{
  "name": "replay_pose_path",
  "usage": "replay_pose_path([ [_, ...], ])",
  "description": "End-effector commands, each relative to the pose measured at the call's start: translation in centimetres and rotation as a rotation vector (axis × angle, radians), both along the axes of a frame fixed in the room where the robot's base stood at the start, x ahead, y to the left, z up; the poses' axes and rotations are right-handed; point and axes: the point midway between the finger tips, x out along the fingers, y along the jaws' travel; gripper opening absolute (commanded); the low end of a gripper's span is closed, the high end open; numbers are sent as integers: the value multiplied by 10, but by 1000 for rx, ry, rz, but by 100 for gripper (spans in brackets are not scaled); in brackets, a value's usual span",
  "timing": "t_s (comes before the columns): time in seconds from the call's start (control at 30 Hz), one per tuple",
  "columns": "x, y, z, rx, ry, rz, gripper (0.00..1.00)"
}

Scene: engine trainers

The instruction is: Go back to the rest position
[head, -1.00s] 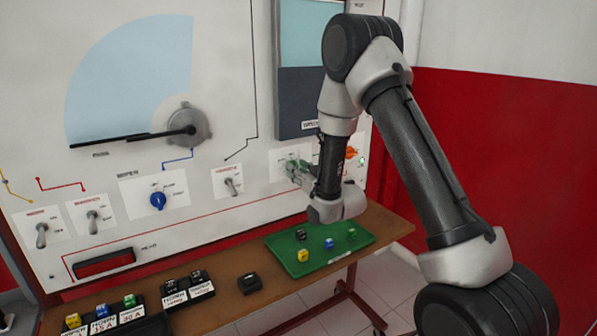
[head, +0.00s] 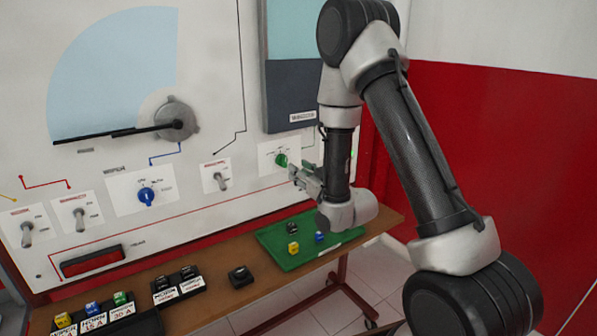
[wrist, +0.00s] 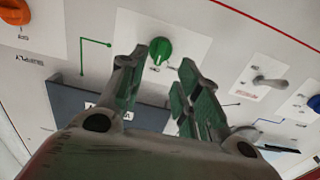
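My gripper (head: 300,177) is held up in front of the trainer panel (head: 215,60), near the green knob (head: 281,160). In the wrist view my gripper (wrist: 158,78) has its two fingers apart with nothing between them. The green knob (wrist: 160,50) shows just beyond the gap between the fingertips. I cannot tell the exact distance from the fingertips to the knob. My arm reaches in from the right and bends down to the gripper.
A wooden table (head: 215,292) below the panel holds a green tray (head: 270,241) with small coloured blocks, a black block (head: 240,276) and labelled holders. The panel carries several switches and a blue knob (head: 147,196). An orange knob (wrist: 14,12) shows in the wrist view.

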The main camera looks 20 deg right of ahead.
Motion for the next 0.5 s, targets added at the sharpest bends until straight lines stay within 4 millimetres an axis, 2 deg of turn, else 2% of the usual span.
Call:
replay_pose_path([
  [0.13, 0, 0, -3, -4, 12, 0, 33],
  [0.23, -1, 0, -24, -31, 97, -1, 33],
  [0.27, -2, -1, -35, -45, 142, -2, 33],
  [0.37, -17, -8, -88, -114, 365, -11, 33],
  [0.4, -28, -13, -113, -147, 475, -17, 33],
  [0.5, -60, -27, -146, -221, 717, -35, 33],
])
